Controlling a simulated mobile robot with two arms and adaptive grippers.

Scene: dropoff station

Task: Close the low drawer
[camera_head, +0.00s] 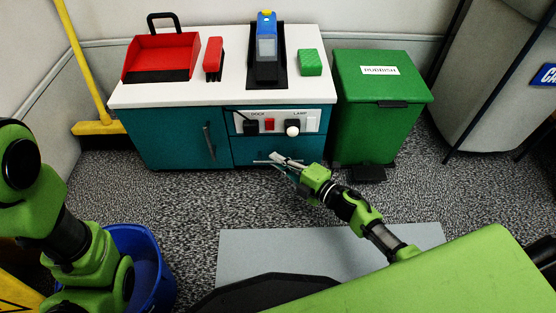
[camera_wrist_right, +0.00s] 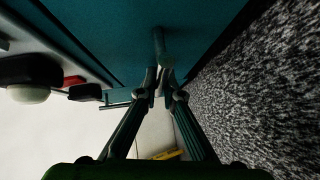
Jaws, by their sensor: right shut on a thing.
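The low drawer (camera_head: 248,144) is a teal front at the lower right of the white-topped cabinet, under the switch panel. It looks about flush with the cabinet; a small gap cannot be told. My right gripper (camera_head: 276,160) is at the drawer's front. In the right wrist view, the right gripper (camera_wrist_right: 160,80) has its fingertips together on the bar-like drawer handle (camera_wrist_right: 159,42), close to the teal drawer front (camera_wrist_right: 115,35). The fingers hide part of the handle. My left arm shows at the left, but its gripper is not in view.
The switch panel (camera_head: 280,121) with a white knob sits just above the drawer. A cupboard door handle (camera_head: 209,141) is to its left. A green rubbish bin (camera_head: 372,125) stands right of the cabinet, and a blue bucket (camera_head: 150,265) at lower left. Carpet in front is mostly clear.

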